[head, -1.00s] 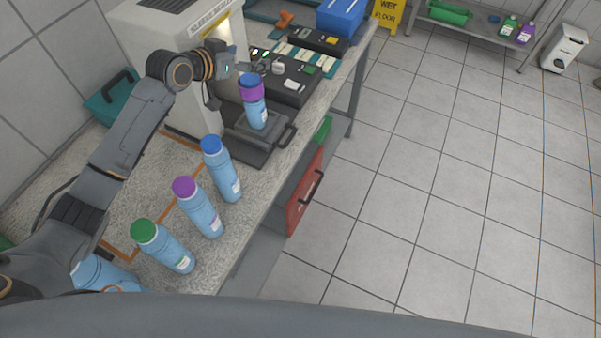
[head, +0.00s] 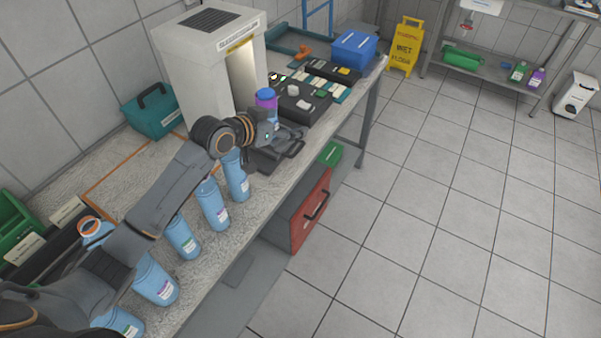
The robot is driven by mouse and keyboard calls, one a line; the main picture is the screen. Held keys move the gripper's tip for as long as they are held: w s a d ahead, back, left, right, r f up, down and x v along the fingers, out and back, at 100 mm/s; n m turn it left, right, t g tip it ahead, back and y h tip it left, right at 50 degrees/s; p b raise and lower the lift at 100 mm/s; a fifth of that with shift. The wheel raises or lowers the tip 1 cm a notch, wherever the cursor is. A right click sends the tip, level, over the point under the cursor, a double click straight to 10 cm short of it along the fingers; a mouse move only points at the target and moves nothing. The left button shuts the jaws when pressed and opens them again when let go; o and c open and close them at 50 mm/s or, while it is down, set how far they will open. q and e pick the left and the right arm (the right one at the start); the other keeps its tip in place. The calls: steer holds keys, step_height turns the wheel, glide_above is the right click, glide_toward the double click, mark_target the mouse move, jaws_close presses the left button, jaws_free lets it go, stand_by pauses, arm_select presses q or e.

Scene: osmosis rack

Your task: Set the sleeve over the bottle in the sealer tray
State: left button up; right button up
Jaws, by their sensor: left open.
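The bottle (head: 273,116) stands upright in the sealer tray (head: 264,161), in front of the lit opening of the white sealer (head: 190,72). It has a blue top, and the purple sleeve (head: 266,101) sits around it just below that top. My left gripper (head: 288,136) is open, low at the bottle and over the tray. It hides the bottle's lower part, and I cannot tell whether it touches the bottle. My right gripper is out of view.
Several blue bottles (head: 216,208) stand along the bench's front edge, partly behind my left arm. Dark trays with small coloured pieces (head: 303,104) and a blue box (head: 354,50) lie beyond the sealer. A teal case (head: 154,112) stands left of it.

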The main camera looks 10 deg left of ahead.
arm_select(q)
steer(key=s+d+f, duration=0.2)
steer(key=s, duration=0.3)
steer(key=s+d+f, duration=0.2)
steer(key=s+d, duration=0.1)
steer(key=s, duration=0.2)
steer(key=shift+s+d+f, duration=0.35)
steer(key=shift+w+f, duration=0.1)
